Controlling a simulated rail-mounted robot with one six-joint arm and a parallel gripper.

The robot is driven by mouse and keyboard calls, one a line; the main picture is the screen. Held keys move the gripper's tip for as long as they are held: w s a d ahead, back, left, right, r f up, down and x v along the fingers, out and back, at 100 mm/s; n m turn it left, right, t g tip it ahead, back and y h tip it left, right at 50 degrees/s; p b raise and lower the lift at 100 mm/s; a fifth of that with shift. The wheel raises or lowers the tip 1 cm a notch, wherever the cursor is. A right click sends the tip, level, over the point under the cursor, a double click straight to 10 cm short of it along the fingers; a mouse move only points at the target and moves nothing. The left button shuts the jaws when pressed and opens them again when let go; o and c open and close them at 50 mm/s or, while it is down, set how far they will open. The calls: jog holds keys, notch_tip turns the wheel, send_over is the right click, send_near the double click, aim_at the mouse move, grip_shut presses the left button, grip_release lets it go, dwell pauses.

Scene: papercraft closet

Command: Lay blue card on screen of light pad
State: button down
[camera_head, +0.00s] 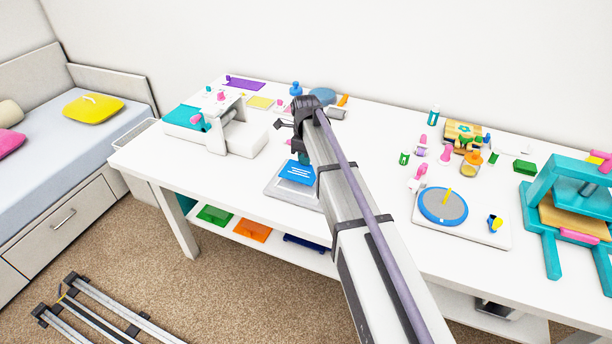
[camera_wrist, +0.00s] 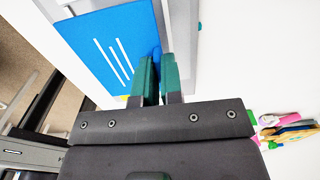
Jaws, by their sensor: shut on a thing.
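The blue card (camera_head: 297,172), with white lines on it, is over the light pad (camera_head: 278,189), a flat grey-white slab near the table's front edge. My gripper (camera_head: 304,158) is shut on the card's edge. In the wrist view, the dark green fingers (camera_wrist: 159,75) meet at the side of the blue card (camera_wrist: 97,48), which looks flat. The grey edge of the light pad (camera_wrist: 176,22) shows beside the card there. The card hides much of the pad's screen. I cannot tell whether the card touches it.
A white machine (camera_head: 222,137) with a teal part stands left of the pad. A round blue-rimmed turntable (camera_head: 443,206) and a teal press (camera_head: 570,205) stand to the right. Small bottles and coloured pieces lie along the back. Coloured trays (camera_head: 252,232) sit on the shelf below.

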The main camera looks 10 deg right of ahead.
notch_tip(320, 180, down, 4)
jog(key=b, duration=0.4)
jog(key=shift+r+p, duration=0.35)
jog(key=shift+f, duration=0.25)
jog(key=c, duration=1.3)
grip_release()
jog(key=shift+o, duration=0.2)
jog(key=shift+r, duration=0.1)
notch_tip(320, 180, up, 13)
jog(key=p, duration=1.2)
jog(key=shift+f, duration=0.2)
jog(key=s+n, duration=2.5)
jog(key=s, duration=0.2)
jog(key=shift+s+f, duration=0.2)
jog(key=shift+s, duration=0.1)
